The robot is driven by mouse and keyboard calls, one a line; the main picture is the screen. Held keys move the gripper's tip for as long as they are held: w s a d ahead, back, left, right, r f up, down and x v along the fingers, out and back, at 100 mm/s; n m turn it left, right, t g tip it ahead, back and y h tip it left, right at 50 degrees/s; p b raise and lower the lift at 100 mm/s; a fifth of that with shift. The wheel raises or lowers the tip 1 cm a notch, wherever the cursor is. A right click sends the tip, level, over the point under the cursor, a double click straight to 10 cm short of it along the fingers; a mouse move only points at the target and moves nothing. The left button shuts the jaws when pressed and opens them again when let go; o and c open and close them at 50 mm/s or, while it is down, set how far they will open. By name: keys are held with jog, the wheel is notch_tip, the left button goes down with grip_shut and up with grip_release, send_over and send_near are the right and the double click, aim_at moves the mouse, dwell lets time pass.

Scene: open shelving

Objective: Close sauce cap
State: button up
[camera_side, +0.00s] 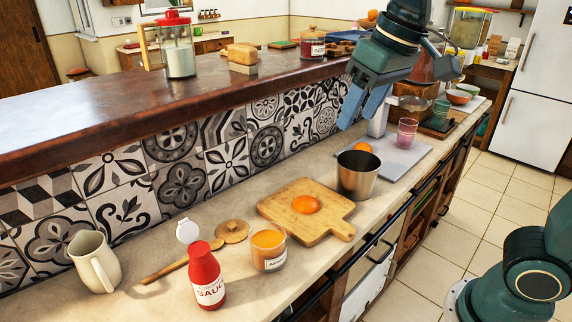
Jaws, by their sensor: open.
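A red sauce bottle (206,278) stands upright on the counter at the lower left of the middle, with a "SAUCE" label on its front. A small round white cap (187,232) shows just above and behind the bottle's top, tilted up with its face toward the camera. Whether a hinge joins it to the bottle cannot be made out. My gripper (362,108) is up at the right of the middle, pointing down with its fingers apart and empty. It is far from the bottle, above the back of the counter behind the metal pot.
A glass jar of orange contents (268,248) stands close right of the bottle. A cream jug (95,262) is left. A cutting board (330,225) and metal pot (357,178) stand right.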

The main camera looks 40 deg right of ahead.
jog(key=w+a+r+g, duration=0.1)
jog(key=w+a+g, duration=0.1)
jog(key=w+a, duration=0.85)
jog(key=g, duration=0.2)
send_over(184, 221)
notch_tip(184, 221, down, 5)
jog(key=shift+f+h, duration=0.1)
jog(key=shift+h, duration=0.3)
jog(key=shift+f, duration=0.15)
jog(key=shift+f, duration=6.8)
jog(key=shift+c, duration=0.3)
jog(key=c, duration=0.9)
